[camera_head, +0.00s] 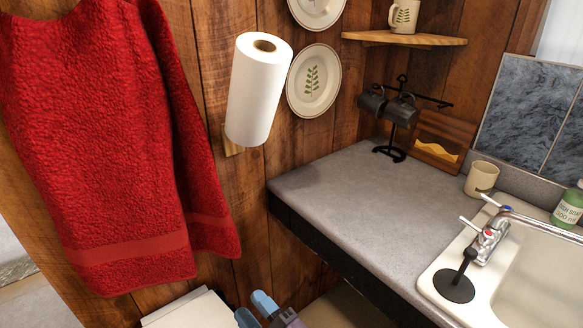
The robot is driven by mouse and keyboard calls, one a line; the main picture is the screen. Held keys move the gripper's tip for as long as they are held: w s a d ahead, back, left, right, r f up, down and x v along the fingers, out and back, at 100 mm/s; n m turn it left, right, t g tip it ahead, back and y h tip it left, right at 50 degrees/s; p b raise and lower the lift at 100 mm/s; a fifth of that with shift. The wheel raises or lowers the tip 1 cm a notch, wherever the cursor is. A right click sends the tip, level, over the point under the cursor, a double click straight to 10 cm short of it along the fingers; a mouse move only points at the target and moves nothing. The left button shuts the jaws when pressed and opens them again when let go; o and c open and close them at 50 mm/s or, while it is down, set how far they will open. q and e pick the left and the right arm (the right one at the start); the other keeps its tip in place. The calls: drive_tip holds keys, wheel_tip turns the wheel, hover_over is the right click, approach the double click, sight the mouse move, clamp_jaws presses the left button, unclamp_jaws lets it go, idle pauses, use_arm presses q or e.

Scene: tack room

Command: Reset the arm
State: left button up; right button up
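My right gripper (255,306) shows at the bottom edge, left of centre, with two blue fingertips and part of a purple-grey body. The fingertips stand apart with a narrow gap, and I see nothing held between them. The rest of this arm is cut off by the frame. My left gripper is not in view.
A grey counter (350,205) with a white sink (435,280) and tap (490,240) is at right. A mug tree (393,150), a cream cup (481,179) and a green soap bottle (569,208) stand on it. A red towel (110,140) and paper roll (257,95) hang left. A white object (190,312) lies below.

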drive_tip(key=w+d+f+m+t+h, duration=0.1)
drive_tip(key=d+f+m+h, duration=0.2)
drive_tip(key=d, duration=0.2)
drive_tip(key=d+f+m+t+h, duration=0.1)
drive_tip(key=d+f+m+h, duration=0.2)
drive_tip(key=d+m, duration=0.15)
drive_tip(key=s+d+f+m+g+h, duration=0.1)
drive_tip(key=s+d+f+m+h, duration=0.2)
drive_tip(key=d, duration=0.6)
drive_tip(key=s+d+f+m+g+h, duration=0.2)
drive_tip(key=s+d+f+m+h, duration=0.1)
drive_tip(key=d, duration=0.5)
drive_tip(key=s+d+f+m+g+h, duration=0.1)
drive_tip(key=s+d+f+m+h, duration=0.3)
drive_tip(key=d, duration=0.5)
drive_tip(key=shift+s+d+f+m+g, duration=0.35)
drive_tip(key=shift+s+f, duration=0.2)
drive_tip(key=shift+f, duration=0.3)
